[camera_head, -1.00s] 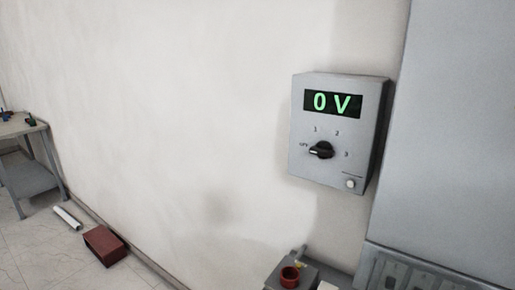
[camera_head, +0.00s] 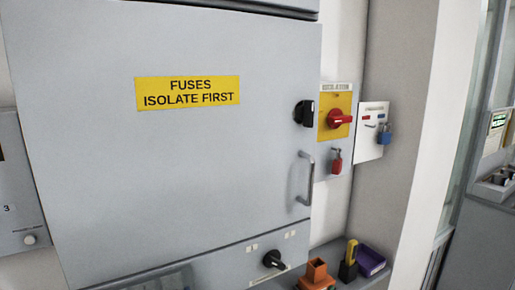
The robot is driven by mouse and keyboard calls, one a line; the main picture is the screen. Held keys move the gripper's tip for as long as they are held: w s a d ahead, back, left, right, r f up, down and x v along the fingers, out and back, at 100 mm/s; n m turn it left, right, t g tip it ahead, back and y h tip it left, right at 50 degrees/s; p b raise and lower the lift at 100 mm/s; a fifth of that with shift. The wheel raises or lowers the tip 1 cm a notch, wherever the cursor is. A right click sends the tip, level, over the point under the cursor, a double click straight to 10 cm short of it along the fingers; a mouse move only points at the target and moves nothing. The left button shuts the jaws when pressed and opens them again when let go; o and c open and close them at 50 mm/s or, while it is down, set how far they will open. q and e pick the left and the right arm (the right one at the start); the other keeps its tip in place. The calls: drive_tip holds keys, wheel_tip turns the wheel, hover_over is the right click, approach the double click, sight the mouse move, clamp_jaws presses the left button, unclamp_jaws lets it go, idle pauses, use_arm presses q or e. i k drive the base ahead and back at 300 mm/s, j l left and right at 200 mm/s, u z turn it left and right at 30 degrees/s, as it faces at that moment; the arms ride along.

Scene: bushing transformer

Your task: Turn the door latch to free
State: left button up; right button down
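A grey cabinet door (camera_head: 160,160) fills the left and middle of the head view. It carries a yellow label (camera_head: 187,91) reading "FUSES ISOLATE FIRST" and looks shut. A black door latch (camera_head: 304,113) sits near its upper right edge; I cannot tell exactly how its handle is turned. A grey bar handle (camera_head: 304,178) is on the door below the latch. Neither of my grippers is in view, and nothing touches the latch.
Right of the door are a red rotary switch (camera_head: 340,119) on a yellow plate, a red padlock (camera_head: 337,161) and a blue padlock (camera_head: 384,134). A black knob (camera_head: 273,260) sits below the door. An orange block (camera_head: 316,275) and a purple bin (camera_head: 370,260) stand lower right.

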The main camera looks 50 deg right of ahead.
sight(306, 112)
drive_tip(key=l+z, duration=0.15)
drive_tip(key=z, duration=1)
drive_tip(key=i+j, duration=0.05)
